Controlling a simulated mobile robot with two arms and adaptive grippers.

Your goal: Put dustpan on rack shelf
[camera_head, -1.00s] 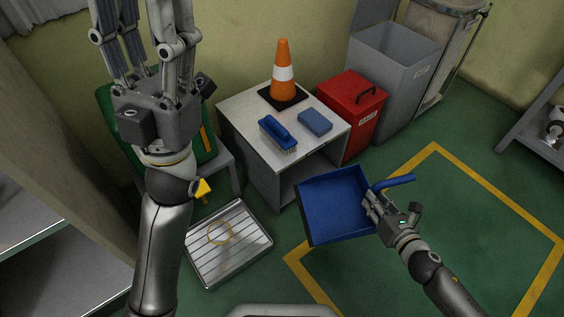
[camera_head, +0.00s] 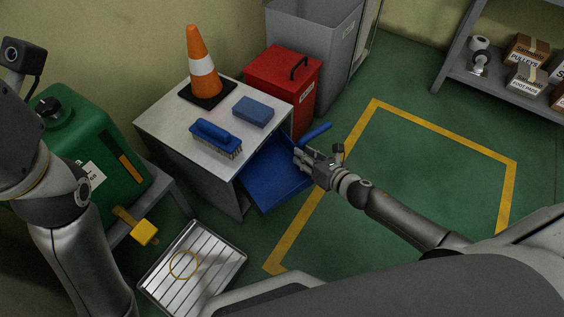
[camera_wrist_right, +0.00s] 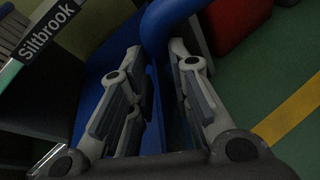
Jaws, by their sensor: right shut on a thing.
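The blue dustpan (camera_head: 275,176) hangs tilted beside the open front of the small grey cabinet, above the green floor. My right gripper (camera_head: 304,160) is shut on the dustpan near its handle (camera_head: 314,133). A grey rack shelf (camera_head: 500,88) at the upper right holds boxes and a white roll-like item. My left arm is at the left edge, with its fingers outside the picture.
The cabinet (camera_head: 160,122) carries an orange cone (camera_head: 203,72), a blue brush (camera_head: 216,138) and a blue sponge (camera_head: 253,111). A red bin (camera_head: 284,80) stands behind. A green jug (camera_head: 100,150) and a metal tray (camera_head: 208,272) are left. Yellow-taped floor (camera_head: 420,165) is clear beyond my right arm.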

